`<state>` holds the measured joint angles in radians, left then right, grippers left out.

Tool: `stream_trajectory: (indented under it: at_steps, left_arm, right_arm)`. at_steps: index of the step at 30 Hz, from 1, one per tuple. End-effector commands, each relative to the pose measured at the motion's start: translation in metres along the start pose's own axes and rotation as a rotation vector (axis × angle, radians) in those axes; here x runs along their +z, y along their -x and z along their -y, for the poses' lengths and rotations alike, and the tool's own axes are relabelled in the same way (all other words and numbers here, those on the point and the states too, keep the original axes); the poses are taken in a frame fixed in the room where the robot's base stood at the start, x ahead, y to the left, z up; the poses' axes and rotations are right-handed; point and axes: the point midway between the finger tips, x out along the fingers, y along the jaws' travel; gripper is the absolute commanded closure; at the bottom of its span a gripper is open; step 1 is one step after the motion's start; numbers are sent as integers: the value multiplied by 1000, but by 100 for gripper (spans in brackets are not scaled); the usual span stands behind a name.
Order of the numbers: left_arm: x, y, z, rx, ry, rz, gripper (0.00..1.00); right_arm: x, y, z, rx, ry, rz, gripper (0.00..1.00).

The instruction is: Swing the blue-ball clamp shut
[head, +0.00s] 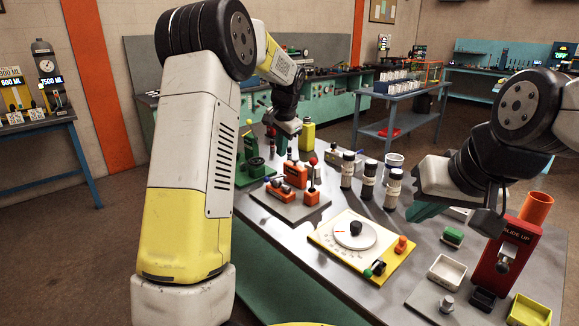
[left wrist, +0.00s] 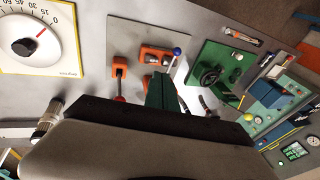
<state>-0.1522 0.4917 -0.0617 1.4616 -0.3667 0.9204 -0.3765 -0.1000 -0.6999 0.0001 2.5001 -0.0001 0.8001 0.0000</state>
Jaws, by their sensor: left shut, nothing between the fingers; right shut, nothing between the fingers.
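The orange clamp with the blue ball (left wrist: 177,51) is on a grey plate (left wrist: 130,27) in the left wrist view. Its orange body (left wrist: 154,58) holds a metal cylinder. In the head view, orange clamp parts (head: 280,193) stand on the same plate; the blue ball is small there. My right gripper (head: 424,210) is shut and empty over the table's right half.
A green device with a wheel (left wrist: 212,73) lies right of the clamp plate in the left wrist view. A white dial on a yellow-edged board (head: 352,232), several dark jars (head: 391,188) and a red stand (head: 506,256) crowd the table. Its front-left edge is bare.

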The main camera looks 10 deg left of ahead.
Motion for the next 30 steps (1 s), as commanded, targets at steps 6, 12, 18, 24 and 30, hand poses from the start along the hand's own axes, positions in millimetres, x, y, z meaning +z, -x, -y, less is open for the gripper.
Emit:
stream_trajectory:
  at_steps: [6,12,18,24,30]
  left_arm:
    - [1,-28,0,1,-1,4,100]
    - [1,-72,0,1,0,5,100]
    - [4,-107,7,-1,4,2,100]
    - [12,-122,22,0,2,0,100]
    - [14,-126,26,0,1,-1,100]
  right_arm:
    - [0,0,0,0,0,0,100]
    - [0,0,0,0,0,0,100]
    - [0,0,0,0,0,0,100]
    - [0,0,0,0,0,0,100]
    - [0,0,0,0,0,0,100]
